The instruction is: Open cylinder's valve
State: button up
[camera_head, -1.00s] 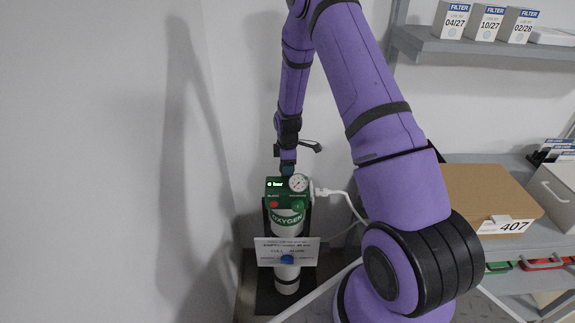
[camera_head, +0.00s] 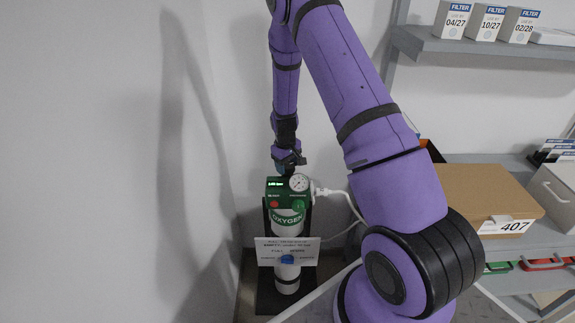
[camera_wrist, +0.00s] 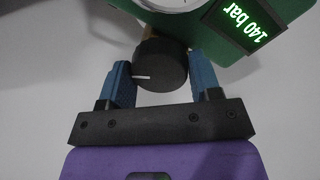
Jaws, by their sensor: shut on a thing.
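The oxygen cylinder (camera_head: 287,222) stands upright on a black base by the wall, with a green head unit (camera_head: 275,188) on top. Its valve is a round black knob (camera_wrist: 158,66) with a white mark, seen in the wrist view at the green unit's edge. My gripper (camera_wrist: 163,75) has its blue fingers on either side of the knob and is shut on it. In the head view my gripper (camera_head: 284,168) is just above the green unit and hides the knob. The lit display (camera_wrist: 245,22) reads 140 bar.
A white dial gauge (camera_head: 300,182) sits on the unit's right, with a white hose (camera_head: 335,192) leading off right. A printed card (camera_head: 288,251) hangs on the cylinder. Shelves with filter boxes (camera_head: 487,20) and a cardboard box (camera_head: 480,190) stand right. The left wall is bare.

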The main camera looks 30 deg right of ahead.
aim_at(286, 164)
jog(key=m, duration=0.4)
jog(key=shift+w+m, duration=0.1)
jog(key=shift+m, duration=0.2)
jog(key=m, duration=0.5)
jog(key=shift+g, duration=0.3)
jog(key=m, duration=0.5)
jog(key=shift+w, duration=0.1)
jog(key=shift+m+y, duration=0.4)
jog(key=shift+m, duration=1.9)
jog(key=o, duration=0.6)
jog(key=shift+o, duration=0.2)
notch_tip(286, 164, up, 11)
jog(key=shift+w, duration=0.4)
